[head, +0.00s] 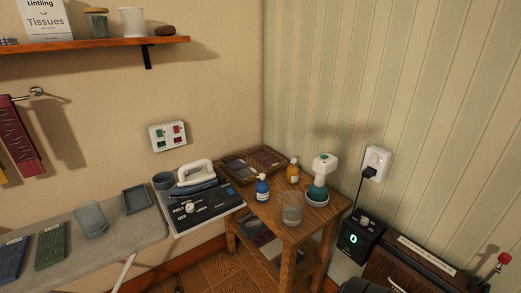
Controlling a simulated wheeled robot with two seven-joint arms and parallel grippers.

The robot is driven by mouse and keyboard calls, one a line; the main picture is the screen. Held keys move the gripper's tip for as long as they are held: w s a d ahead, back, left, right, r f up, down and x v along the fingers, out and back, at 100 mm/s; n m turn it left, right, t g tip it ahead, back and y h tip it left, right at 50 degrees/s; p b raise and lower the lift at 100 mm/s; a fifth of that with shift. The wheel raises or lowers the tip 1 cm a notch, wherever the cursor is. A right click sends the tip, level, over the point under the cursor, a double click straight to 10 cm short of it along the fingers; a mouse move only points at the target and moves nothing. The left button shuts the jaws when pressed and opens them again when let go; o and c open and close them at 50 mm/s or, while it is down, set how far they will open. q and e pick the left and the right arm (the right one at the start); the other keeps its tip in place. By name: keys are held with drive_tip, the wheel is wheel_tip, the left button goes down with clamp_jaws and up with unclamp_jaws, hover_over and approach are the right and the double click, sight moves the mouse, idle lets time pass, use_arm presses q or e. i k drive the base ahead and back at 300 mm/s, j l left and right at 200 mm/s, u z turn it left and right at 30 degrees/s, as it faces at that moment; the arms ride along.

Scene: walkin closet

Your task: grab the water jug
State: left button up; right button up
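A clear, see-through vessel (292,208), which looks like the water jug, stands upright near the front of a small wooden side table (298,231). Its handle and contents are too small to make out. A small blue bottle with a white top (262,189) stands to its left. An orange bottle (293,172) stands behind it. A white and teal device (320,178) stands close behind it on the right. Neither of my grippers shows in the head view.
An ironing board (110,232) on the left carries an iron (196,180) on a dark panel. A wicker tray (250,163) lies at the table's back. A black box (360,238) with a green display stands right of the table. A shelf (100,45) hangs above.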

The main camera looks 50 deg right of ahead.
sight(294, 203)
drive_tip(key=z, duration=1.85)
